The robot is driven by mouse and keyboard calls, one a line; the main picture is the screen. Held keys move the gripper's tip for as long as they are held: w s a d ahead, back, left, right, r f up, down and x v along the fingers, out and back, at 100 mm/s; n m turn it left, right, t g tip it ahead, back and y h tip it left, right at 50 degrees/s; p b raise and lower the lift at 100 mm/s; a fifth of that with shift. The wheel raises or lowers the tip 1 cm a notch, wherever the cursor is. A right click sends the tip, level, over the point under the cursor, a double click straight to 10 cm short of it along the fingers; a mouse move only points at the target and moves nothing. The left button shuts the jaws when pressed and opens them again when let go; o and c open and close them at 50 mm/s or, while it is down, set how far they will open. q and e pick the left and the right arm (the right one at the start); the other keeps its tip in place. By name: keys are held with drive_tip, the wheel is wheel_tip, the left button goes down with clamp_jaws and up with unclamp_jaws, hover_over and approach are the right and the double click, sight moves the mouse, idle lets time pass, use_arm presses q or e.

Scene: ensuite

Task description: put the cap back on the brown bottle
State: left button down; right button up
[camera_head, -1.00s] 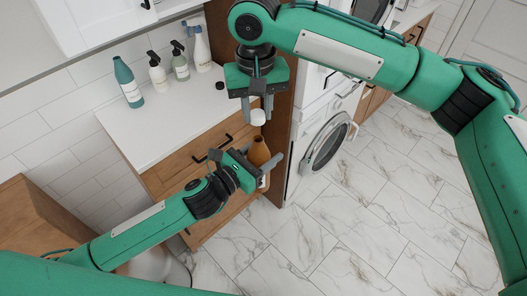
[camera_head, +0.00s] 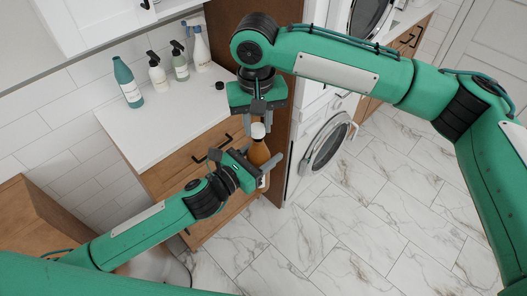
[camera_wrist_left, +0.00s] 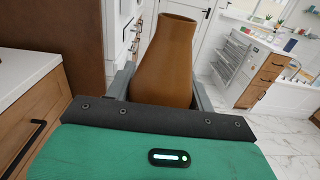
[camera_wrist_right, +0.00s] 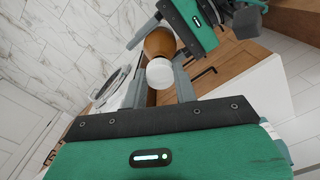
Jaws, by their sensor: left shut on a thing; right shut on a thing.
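The brown bottle (camera_head: 259,152) is upright in my left gripper (camera_head: 263,168), which is shut on its body. In the left wrist view the bottle (camera_wrist_left: 165,60) shows a bare rim at the top, with no cap visible on it. The white cap (camera_head: 258,130) is between the fingers of my right gripper (camera_head: 258,121), which is shut on it and points down from above. In the head view the cap overlaps the bottle's top. In the right wrist view the cap (camera_wrist_right: 160,74) is in front of the bottle (camera_wrist_right: 160,42). The exact gap is hard to judge.
A white counter (camera_head: 165,125) over wooden drawers stands behind, with a teal bottle (camera_head: 128,83), several pump and spray bottles, and a small dark cap (camera_head: 220,86). A washing machine (camera_head: 325,145) is to the right. The marble floor is clear.

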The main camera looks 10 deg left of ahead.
drive_tip(key=shift+s, duration=0.1)
idle(0.7)
drive_tip(key=shift+f, duration=0.85)
drive_tip(key=shift+f, duration=0.55)
